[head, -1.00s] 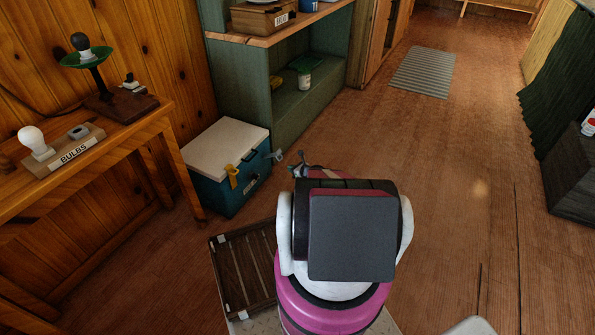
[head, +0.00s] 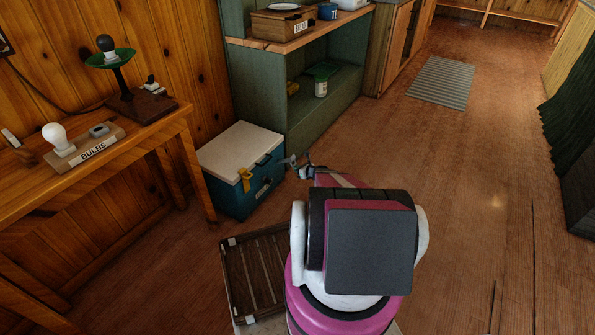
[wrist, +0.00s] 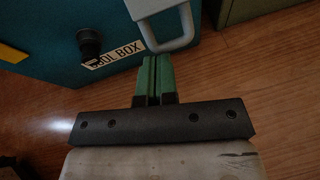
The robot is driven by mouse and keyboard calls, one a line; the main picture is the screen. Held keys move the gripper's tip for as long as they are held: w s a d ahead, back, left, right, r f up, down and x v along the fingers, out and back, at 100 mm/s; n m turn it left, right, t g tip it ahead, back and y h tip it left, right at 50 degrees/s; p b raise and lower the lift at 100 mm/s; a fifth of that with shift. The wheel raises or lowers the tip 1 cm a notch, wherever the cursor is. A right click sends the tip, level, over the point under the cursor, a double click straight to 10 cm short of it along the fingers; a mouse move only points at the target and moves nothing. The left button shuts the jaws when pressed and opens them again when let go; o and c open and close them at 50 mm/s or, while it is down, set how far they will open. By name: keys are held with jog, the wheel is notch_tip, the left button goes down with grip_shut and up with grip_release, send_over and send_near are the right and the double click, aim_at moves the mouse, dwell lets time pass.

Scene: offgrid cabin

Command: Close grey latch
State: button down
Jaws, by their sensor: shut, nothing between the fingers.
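The cool box (head: 222,183) is blue with a white lid and stands on the floor left of my arm. The grey latch (wrist: 187,30) is a grey plate with a loop, at the top of the wrist view; it seems to stand out from the box front. In the head view it shows small at the box's right front. My gripper (wrist: 151,62) is shut and empty, its green fingers together with the tips at the loop's lower left; I cannot tell whether they touch. In the head view my gripper (head: 305,168) is small and partly hidden behind my arm.
A yellow latch (head: 245,179) is on the same box, left of the grey one. A black knob (wrist: 88,42) sticks out beside the box label (wrist: 115,55). A slatted wooden crate (head: 232,275) lies in front. Green shelving (head: 300,125) stands behind. The floor to the right is clear.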

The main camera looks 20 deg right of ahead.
aim_at(291, 159)
jog(key=shift+r, duration=0.5)
jog(key=shift+w+a+r+g+h, duration=0.1)
jog(key=shift+r+g+h, duration=0.3)
jog(key=shift+g, duration=0.1)
